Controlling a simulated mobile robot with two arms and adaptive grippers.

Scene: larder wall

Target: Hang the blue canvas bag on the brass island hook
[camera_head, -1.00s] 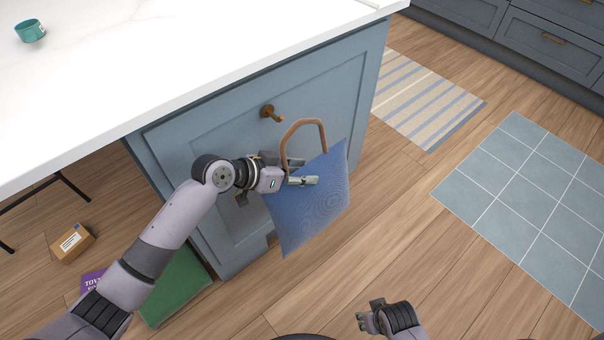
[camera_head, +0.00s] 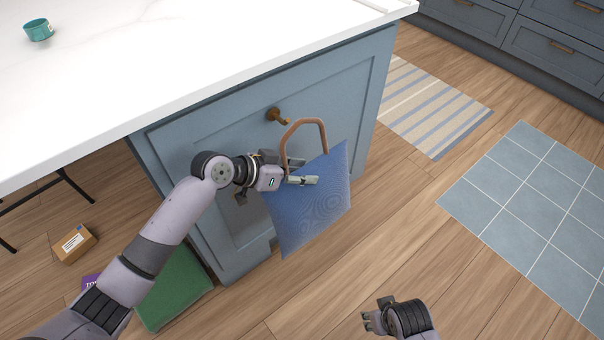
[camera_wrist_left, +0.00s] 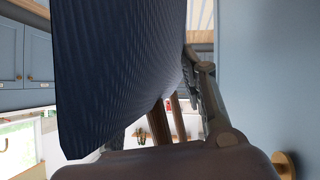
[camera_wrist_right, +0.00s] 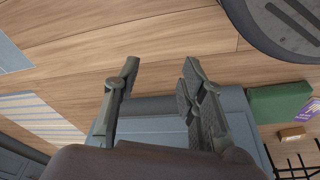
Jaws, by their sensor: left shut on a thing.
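The blue canvas bag (camera_head: 318,205) hangs from my left gripper (camera_head: 300,180) in front of the island's end panel, its tan handle loop (camera_head: 304,122) standing up above it. My left gripper is shut on the bag near its top edge, at the handle's foot. The brass island hook (camera_head: 277,115) is on the panel, just left of the loop's top and apart from the gripper. In the left wrist view the bag (camera_wrist_left: 120,70) fills much of the picture and the hook (camera_wrist_left: 284,165) shows at the lower right. My right gripper (camera_head: 370,316) is low over the floor, open and empty in its wrist view (camera_wrist_right: 158,75).
The white island counter (camera_head: 180,60) overhangs the panel, with a teal mug (camera_head: 38,30) on it. A green cushion (camera_head: 175,290) and a cardboard box (camera_head: 74,243) lie on the floor at left. Striped (camera_head: 435,105) and blue tiled (camera_head: 530,190) floor areas lie at right, clear.

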